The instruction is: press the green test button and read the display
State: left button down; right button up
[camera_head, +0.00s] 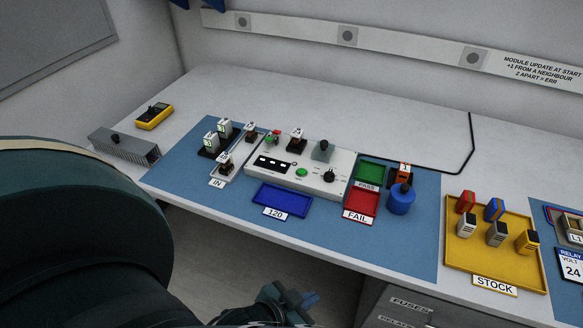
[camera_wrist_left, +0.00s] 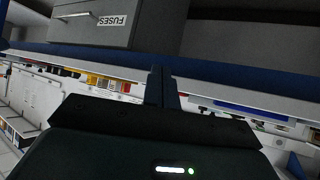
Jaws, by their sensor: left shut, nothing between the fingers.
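The white test box (camera_head: 262,178) stands on the blue mat in the head view. The green button (camera_head: 302,172) is on its top, clear of any gripper. The dark display panel (camera_head: 272,164) is left of the button; I cannot read any figures on it at this size. My left gripper (camera_head: 308,299) is shut and empty, low in front of the bench edge and well away from the button. Its closed fingers (camera_wrist_left: 161,86) also show in the left wrist view, with no test box recognisable there. My right gripper is not in view.
A blue tray (camera_head: 262,203) marked 120 lies before the box. A green PASS tray (camera_head: 371,163), a red FAIL tray (camera_head: 375,201) and a blue knobbed cylinder (camera_head: 401,203) stand right of it. The yellow STOCK tray (camera_head: 453,265) holds several modules. Drawers (camera_head: 403,308) are below the bench.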

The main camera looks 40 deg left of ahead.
pick_arm(q)
jog(key=shift+s+d+f, duration=0.1)
jog(key=shift+d, duration=0.05)
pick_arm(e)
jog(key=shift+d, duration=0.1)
pick_arm(q)
jog(key=w+r+m+t+h, duration=0.1)
jog(key=w+r+m+h, duration=0.3)
jog(key=w+r+m, duration=0.75)
jog(key=w+r+m+t+h, duration=0.1)
jog(key=w+r+m+h, duration=0.4)
jog(key=m, duration=1.2)
jog(key=w+a+m+g+y, duration=0.1)
jog(key=w+a+m+y, duration=0.2)
jog(key=a+m, duration=0.2)
jog(key=w+a+m+g+y+b, duration=0.1)
jog(key=w+a+m+y, duration=0.2)
jog(key=a, duration=0.6)
jog(key=w+a+m+g+y, duration=0.1)
jog(key=w+a+m+y, duration=0.3)
jog(key=a+m, duration=0.3)
jog(key=shift+w+r+m, duration=0.15)
jog(key=shift+r+m, duration=0.3)
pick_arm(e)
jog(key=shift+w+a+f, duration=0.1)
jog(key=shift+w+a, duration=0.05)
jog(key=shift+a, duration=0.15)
